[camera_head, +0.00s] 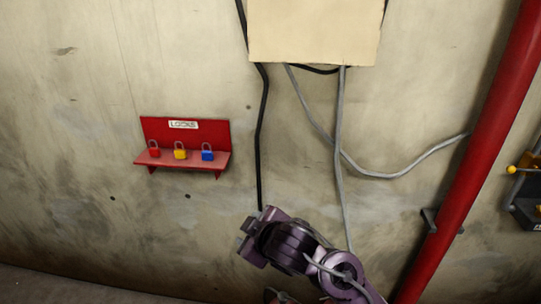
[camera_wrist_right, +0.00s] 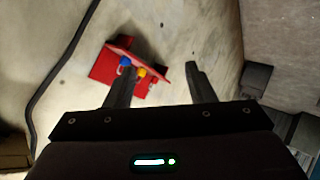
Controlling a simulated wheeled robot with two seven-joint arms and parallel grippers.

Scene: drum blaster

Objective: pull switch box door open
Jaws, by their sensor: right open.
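The switch box (camera_head: 313,32) is a pale beige box on the wall at the top of the head view. Only its lower part shows, with cables coming out below it. No handle or door edge can be made out. My right gripper (camera_head: 247,238) is below and to the left of the box, apart from it, in front of the bare wall. In the right wrist view its two fingers (camera_wrist_right: 160,82) are spread apart with nothing held between them. My left gripper is not in view.
A red lock shelf (camera_head: 185,133) with red, yellow and blue padlocks hangs on the wall at left; it also shows beyond the fingers in the wrist view (camera_wrist_right: 103,68). A red pipe (camera_head: 477,140) runs diagonally at right. Grey cables (camera_head: 341,150) and a black cable (camera_head: 262,130) hang below the box.

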